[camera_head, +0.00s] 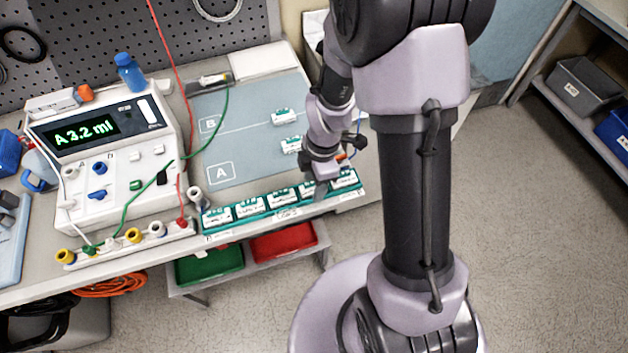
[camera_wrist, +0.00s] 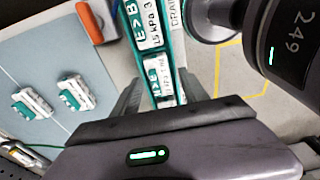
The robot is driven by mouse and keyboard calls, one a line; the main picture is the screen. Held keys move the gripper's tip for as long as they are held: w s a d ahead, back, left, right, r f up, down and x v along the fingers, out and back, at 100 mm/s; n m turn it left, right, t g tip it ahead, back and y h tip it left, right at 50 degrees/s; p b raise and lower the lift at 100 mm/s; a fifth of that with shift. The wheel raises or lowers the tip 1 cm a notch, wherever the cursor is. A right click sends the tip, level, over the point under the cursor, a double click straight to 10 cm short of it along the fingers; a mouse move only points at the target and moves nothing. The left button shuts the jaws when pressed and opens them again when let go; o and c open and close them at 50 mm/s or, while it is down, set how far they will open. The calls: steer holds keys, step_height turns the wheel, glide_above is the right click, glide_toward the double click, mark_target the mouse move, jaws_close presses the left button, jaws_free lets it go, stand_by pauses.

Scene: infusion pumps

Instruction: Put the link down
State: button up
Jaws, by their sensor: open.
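The links are small white blocks with teal parts and printed labels. Several sit in a row in the teal rack (camera_head: 262,226) along the table's front edge. Two more links, an upper one (camera_head: 283,116) and a lower one (camera_head: 291,145), lie on the blue-grey mat (camera_head: 240,150). My gripper (camera_head: 322,188) is over the right part of the rack, pointing down. In the wrist view my gripper (camera_wrist: 160,92) is open, with its fingers on either side of the row. A labelled link (camera_wrist: 158,68) shows between them. The fingertips' contact with it is hidden.
A pump console (camera_head: 105,150) reading "A 3.2 ml" stands left, with coloured plugs and cables. A blue bottle (camera_head: 130,72) stands behind it. A green bin (camera_head: 210,264) and a red bin (camera_head: 284,242) sit below the table edge. The mat is mostly clear.

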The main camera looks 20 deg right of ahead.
step_height(320, 180, up, 16)
steer(key=r+m+p, duration=0.1)
steer(key=m+p, duration=0.2)
steer(key=p, duration=0.1)
steer(key=s+a+r+m+t, duration=0.4)
steer(key=s+r+m, duration=0.8)
steer(key=m, duration=0.7)
step_height(320, 180, up, 2)
steer(key=shift+s+r+t+y, duration=0.1)
steer(key=shift+s+t+y, duration=0.25)
steer(key=shift+t, duration=0.55)
